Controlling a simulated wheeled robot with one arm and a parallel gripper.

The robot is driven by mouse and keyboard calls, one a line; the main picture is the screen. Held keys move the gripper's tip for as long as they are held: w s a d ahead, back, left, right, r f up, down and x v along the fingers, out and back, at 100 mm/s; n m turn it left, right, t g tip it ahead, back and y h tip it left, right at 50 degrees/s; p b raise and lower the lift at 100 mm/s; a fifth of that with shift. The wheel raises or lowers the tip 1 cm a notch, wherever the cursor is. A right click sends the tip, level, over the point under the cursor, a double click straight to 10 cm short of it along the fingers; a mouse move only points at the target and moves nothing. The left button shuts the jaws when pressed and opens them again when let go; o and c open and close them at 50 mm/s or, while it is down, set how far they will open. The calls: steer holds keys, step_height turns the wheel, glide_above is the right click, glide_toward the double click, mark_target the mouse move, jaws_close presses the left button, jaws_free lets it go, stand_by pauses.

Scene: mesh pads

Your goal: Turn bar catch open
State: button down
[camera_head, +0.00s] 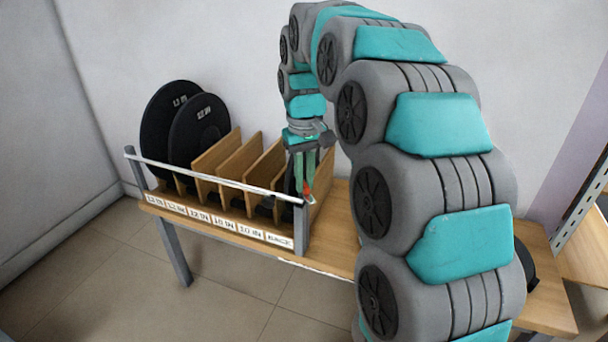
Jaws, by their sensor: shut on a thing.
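The white bar (215,175) runs across the front of the wooden rack, between a grey post at the left and a grey post (300,228) at the right. The bar catch (308,198) shows as a small red piece at the bar's right end, by the top of the right post. My gripper (306,188) points down there and is shut on the catch. Its fingers hide part of the catch, so its exact turn cannot be told. The bar lies across the rack's front.
The rack has several wooden dividers (238,165) and a labelled front edge (213,219). Two black discs (198,130) stand in the left slots. Another dark disc (290,178) is partly hidden behind my gripper. My arm covers much of the table's (545,292) right side.

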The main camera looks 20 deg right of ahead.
mark_target(305, 183)
steer(key=n+p, duration=0.1)
steer(key=n, duration=0.3)
steer(key=shift+r, duration=0.15)
steer(key=shift+w+d+n+p, duration=0.1)
steer(key=shift+n+p, duration=0.8)
steer(key=shift+n, duration=1)
steer(key=c, duration=0.9)
jaws_free()
steer(key=shift+r, duration=3.75)
